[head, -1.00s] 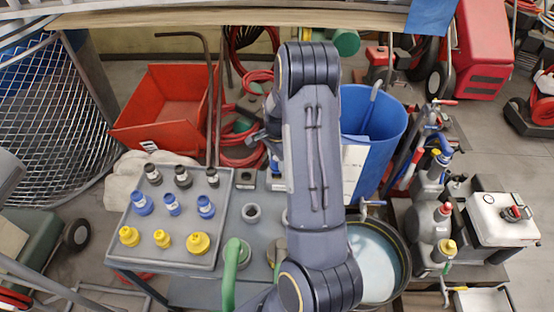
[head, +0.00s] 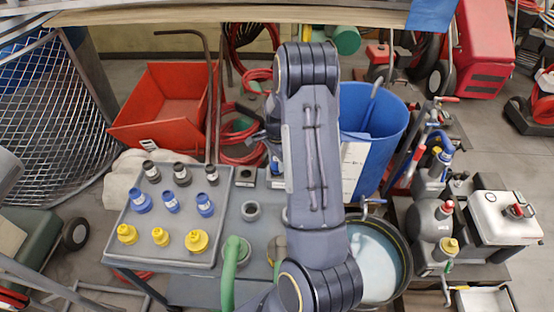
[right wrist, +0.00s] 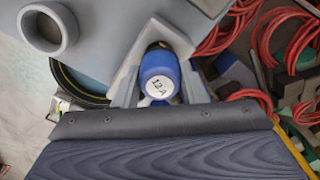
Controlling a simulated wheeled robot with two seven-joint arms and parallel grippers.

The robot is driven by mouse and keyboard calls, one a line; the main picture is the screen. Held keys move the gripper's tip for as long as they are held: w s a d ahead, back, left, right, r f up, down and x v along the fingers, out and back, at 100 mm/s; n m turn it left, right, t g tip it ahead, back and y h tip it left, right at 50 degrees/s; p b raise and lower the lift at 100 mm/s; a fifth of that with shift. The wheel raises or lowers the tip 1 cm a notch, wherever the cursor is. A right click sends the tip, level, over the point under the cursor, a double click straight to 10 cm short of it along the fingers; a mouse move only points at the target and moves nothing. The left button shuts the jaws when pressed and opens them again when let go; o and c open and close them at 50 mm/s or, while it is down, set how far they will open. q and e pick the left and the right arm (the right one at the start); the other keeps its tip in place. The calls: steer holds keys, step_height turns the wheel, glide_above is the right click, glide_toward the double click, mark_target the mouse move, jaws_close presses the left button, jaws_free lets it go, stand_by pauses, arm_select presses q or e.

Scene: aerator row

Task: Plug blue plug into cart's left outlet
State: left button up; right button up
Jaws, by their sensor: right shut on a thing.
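The blue plug (right wrist: 160,77), with a white label reading "12 A", sits between the fingers of my right gripper (right wrist: 160,66) in the right wrist view. The gripper is shut on it. The plug's far end is close to a grey surface, and I cannot tell whether it is in an opening. In the head view a bit of blue (head: 275,163) shows beside my right arm, which hides most of the gripper. On the grey cart (head: 233,211) is a small block with a dark opening (head: 246,176). Other outlets may be hidden behind my arm. My left gripper is out of view.
A grey tray (head: 212,256) on the left holds black, blue and yellow plugs.

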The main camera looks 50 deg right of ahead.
steer(key=shift+f+b, duration=1)
steer(key=shift+f, duration=0.3)
steer(key=o, duration=1.1)
steer(key=shift+r+b, duration=0.35)
steer(key=shift+r, duration=3.65)
steer(key=s+a+r+n+t+y, duration=0.25)
steer(key=a+r+n, duration=0.25)
steer(key=a+r, duration=0.35)
steer(key=s+a+r+n+t, duration=0.1)
steer(key=s+a+r+n, duration=0.1)
steer(key=s+a+n, duration=0.2)
steer(key=s+a+r+n+t+y, duration=0.1)
steer(key=s+a+n, duration=0.4)
steer(key=a, duration=0.4)
steer(key=s+a+r+n+t, duration=0.1)
steer(key=s+a+r+n, duration=0.1)
steer(key=s+a+n, duration=0.2)
steer(key=shift+s+a+r+n, duration=0.15)
steer(key=shift+s+a+n, duration=0.05)
steer(key=shift+s+a, duration=0.45)
steer(key=shift+s+a+r+n, duration=0.15)
steer(key=shift+s+a+n, duration=0.05)
steer(key=shift+s+a, duration=0.4)
